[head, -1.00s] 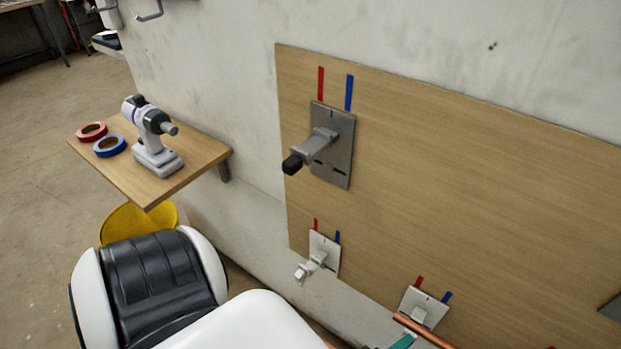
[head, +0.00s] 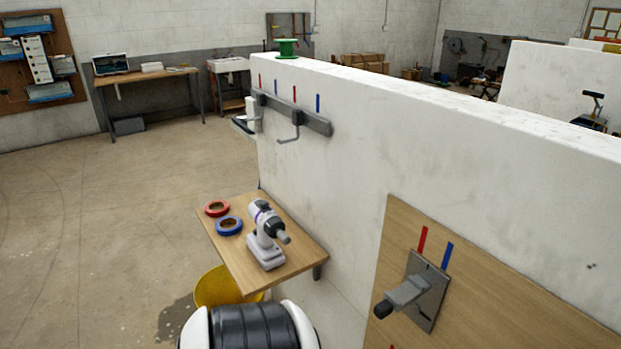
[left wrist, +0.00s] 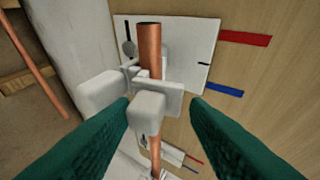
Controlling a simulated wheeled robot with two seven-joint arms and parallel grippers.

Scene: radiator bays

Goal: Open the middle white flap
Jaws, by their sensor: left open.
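In the left wrist view, a white plate (left wrist: 206,38) is mounted on the wooden board, with a red and a blue strip beside it. A white fitting with a blocky end (left wrist: 147,112) sticks out from the plate. My left gripper (left wrist: 160,108) is open, its green fingers on either side of this block. The block lies near the left finger; I cannot tell whether they touch. A copper pipe (left wrist: 149,50) runs by the fitting, which partly hides it. I cannot tell which part is the middle flap. Neither gripper shows in the head view.
Another white plate (left wrist: 160,150) sits lower in the wrist view. In the head view, a grey bracket (head: 425,292) is on the wooden board (head: 480,295). A wooden shelf (head: 240,265) holds a drill (head: 267,237) and red and blue tape rolls. A yellow bucket (head: 222,288) stands below.

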